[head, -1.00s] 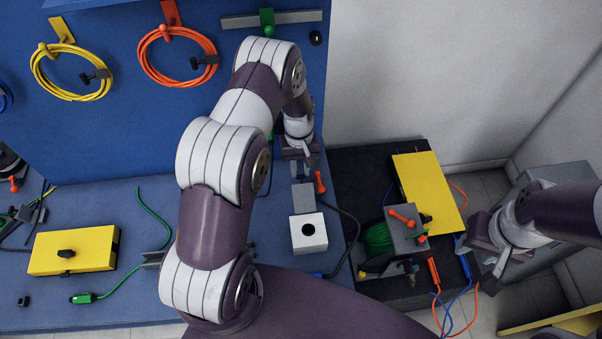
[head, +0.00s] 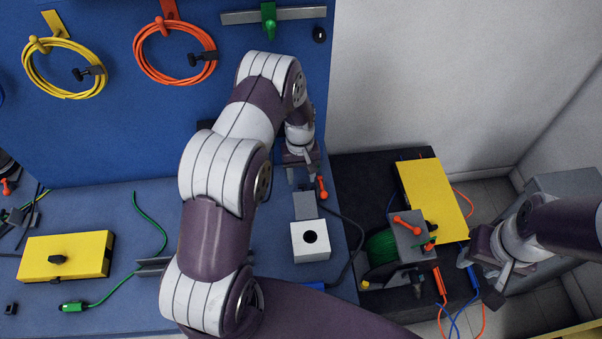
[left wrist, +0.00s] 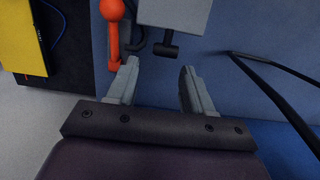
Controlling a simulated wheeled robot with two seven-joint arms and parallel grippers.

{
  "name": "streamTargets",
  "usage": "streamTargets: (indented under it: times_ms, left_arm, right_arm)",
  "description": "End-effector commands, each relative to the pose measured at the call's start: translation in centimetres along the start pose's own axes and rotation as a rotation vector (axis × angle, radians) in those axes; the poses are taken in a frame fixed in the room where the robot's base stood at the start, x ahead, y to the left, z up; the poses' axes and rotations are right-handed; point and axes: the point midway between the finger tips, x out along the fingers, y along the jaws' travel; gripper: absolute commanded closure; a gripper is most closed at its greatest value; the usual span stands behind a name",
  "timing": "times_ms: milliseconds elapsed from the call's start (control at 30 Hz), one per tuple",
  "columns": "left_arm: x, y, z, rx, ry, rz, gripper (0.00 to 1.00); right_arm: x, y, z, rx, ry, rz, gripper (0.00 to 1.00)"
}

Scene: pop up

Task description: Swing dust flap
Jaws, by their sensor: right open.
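A white block with a round black hole (head: 310,250) stands on the blue bench. A grey plate (head: 305,204) adjoins its far side; it may be the dust flap, but I cannot tell for sure. My left gripper (head: 303,172) is just beyond the grey plate, beside an orange-knobbed lever (head: 322,188). In the left wrist view my left gripper (left wrist: 157,82) is open and empty. A dark T-shaped tab (left wrist: 166,49) under a grey body (left wrist: 172,14) lies ahead of the fingers, and the orange lever (left wrist: 112,38) is by the left finger. My right gripper (head: 482,272) is open at the right, holding nothing visible.
A black cable (head: 357,240) curves beside the block. A yellow box (head: 66,256) sits at left.

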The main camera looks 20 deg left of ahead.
Motion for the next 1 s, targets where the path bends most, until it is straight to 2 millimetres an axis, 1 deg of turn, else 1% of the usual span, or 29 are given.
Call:
streamTargets:
  times_ms: [167,267,367,500,600,700,833,1000]
  left_arm:
    - [-0.2,0.0,0.0,0.000,-0.001,0.000,0.49]
    - [-1.6,0.0,-0.1,0.000,0.001,0.001,0.49]
    - [-4.1,0.1,-0.1,0.000,0.004,0.002,0.49]
    - [-8.0,0.0,-0.1,0.000,0.004,0.002,0.49]
    - [-10.2,0.0,-0.1,0.000,0.003,0.001,0.49]
    - [-11.8,0.0,-0.1,-0.001,0.001,0.000,0.49]
    - [-12.7,0.0,0.0,-0.001,0.000,0.000,0.49]
    - [-12.7,0.0,0.0,0.000,-0.001,-0.001,0.49]
  right_arm:
    - [0.1,0.0,0.0,0.000,0.000,0.000,0.57]
    - [0.5,0.0,0.1,0.000,0.000,0.000,0.57]
    - [1.1,0.0,0.1,0.000,0.000,0.000,0.57]
    - [1.8,0.0,0.2,0.000,0.000,0.000,0.57]
    - [2.1,0.0,0.2,0.000,0.000,0.000,0.57]
    - [2.2,0.0,0.3,0.000,0.000,0.000,0.57]
    - [2.2,0.0,0.3,0.000,0.000,0.000,0.57]
    - [2.2,0.0,0.3,0.000,0.000,0.000,0.57]
